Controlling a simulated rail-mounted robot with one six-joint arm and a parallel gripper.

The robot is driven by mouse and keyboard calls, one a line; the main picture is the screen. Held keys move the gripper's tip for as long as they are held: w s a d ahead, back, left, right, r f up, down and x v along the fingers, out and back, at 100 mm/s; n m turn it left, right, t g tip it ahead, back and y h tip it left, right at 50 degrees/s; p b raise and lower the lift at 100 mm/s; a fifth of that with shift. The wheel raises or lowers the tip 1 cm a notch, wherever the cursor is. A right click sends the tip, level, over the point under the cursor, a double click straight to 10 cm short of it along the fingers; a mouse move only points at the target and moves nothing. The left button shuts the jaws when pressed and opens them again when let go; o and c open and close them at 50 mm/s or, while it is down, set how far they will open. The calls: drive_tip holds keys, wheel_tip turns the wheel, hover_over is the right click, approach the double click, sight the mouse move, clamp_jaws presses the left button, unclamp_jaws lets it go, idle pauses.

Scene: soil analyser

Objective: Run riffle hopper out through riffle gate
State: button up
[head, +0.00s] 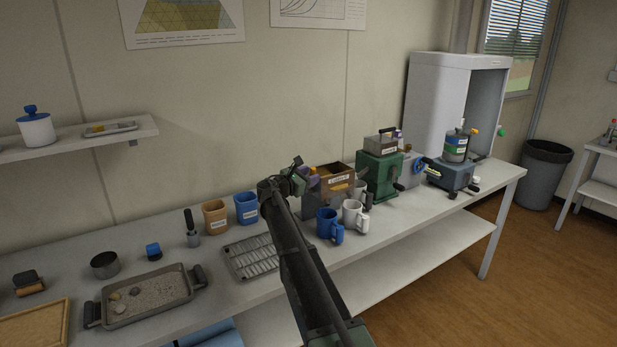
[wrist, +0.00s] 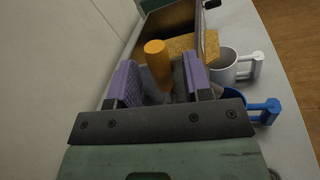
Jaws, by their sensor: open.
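The riffle hopper (head: 338,181) is an open box with a tan, labelled front, standing on the bench behind the mugs. In the wrist view the hopper (wrist: 165,22) lies just beyond my fingers, with a dark inside wall and a tan, grainy surface. An orange cylindrical handle (wrist: 157,62) stands up between my purple finger pads; whether it belongs to the riffle gate I cannot tell. My gripper (wrist: 161,82) is open, with a pad on each side of the handle and gaps visible. In the head view my gripper (head: 303,177) is at the hopper's left end, partly hidden by my arm.
A blue mug (head: 328,226) and a white mug (head: 354,216) stand in front of the hopper. A green machine (head: 380,172) stands close to its right. Orange (head: 215,217) and blue (head: 246,208) cups and a metal rack (head: 252,258) are to the left.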

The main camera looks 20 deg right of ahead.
drive_tip(key=shift+c, duration=0.3)
clamp_jaws()
